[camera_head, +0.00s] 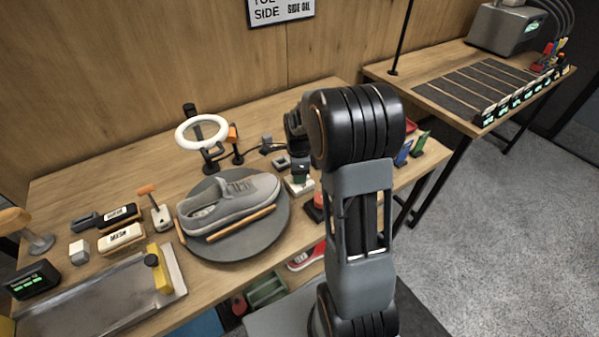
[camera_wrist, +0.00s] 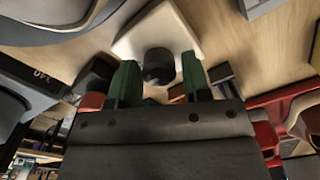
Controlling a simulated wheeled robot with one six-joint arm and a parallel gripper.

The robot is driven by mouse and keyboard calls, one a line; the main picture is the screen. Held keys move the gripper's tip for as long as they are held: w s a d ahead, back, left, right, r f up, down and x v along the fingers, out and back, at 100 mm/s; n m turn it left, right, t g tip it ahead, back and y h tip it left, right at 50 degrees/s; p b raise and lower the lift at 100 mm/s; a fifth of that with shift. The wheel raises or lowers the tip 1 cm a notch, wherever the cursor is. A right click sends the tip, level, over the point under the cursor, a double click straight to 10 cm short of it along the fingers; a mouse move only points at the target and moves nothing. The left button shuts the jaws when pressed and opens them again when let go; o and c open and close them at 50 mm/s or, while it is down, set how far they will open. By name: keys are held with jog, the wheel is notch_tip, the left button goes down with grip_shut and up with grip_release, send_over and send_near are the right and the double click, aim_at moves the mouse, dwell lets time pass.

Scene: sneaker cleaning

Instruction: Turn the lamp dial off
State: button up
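The lamp dial is a black round knob (camera_wrist: 158,66) on a white square base (camera_wrist: 178,25) in the wrist view. In the head view the white base (camera_head: 297,187) stands on the bench right of the turntable. My gripper (camera_wrist: 160,82) has two green fingers, one on each side of the knob. The fingers are apart, with a visible gap to the knob on the right; whether the left finger touches it I cannot tell. In the head view my gripper (camera_head: 301,172) is above the base, partly hidden by my arm. The ring lamp (camera_head: 202,132) stands at the back, its ring white.
A grey sneaker (camera_head: 230,203) lies on the round dark turntable (camera_head: 270,225) left of my gripper. Small dark blocks (camera_head: 281,162) stand just behind the base. A red object (camera_wrist: 268,140) lies right of my gripper in the wrist view. Brushes and a tray (camera_head: 100,300) occupy the left side.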

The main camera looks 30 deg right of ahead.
jog(key=shift+o, duration=1.2)
notch_tip(320, 180, up, 14)
jog(key=shift+f, duration=0.15)
jog(key=s+a+n+t, duration=0.1)
jog(key=s+a+n, duration=0.4)
jog(key=s+n, duration=0.3)
jog(key=s+a+f+n+t, duration=0.1)
jog(key=s+a+n, duration=0.3)
jog(key=s+n, duration=0.4)
jog(key=n+t, duration=0.1)
jog(key=n, duration=0.5)
jog(key=shift+a+t, duration=0.3)
jog(key=shift+a, duration=0.05)
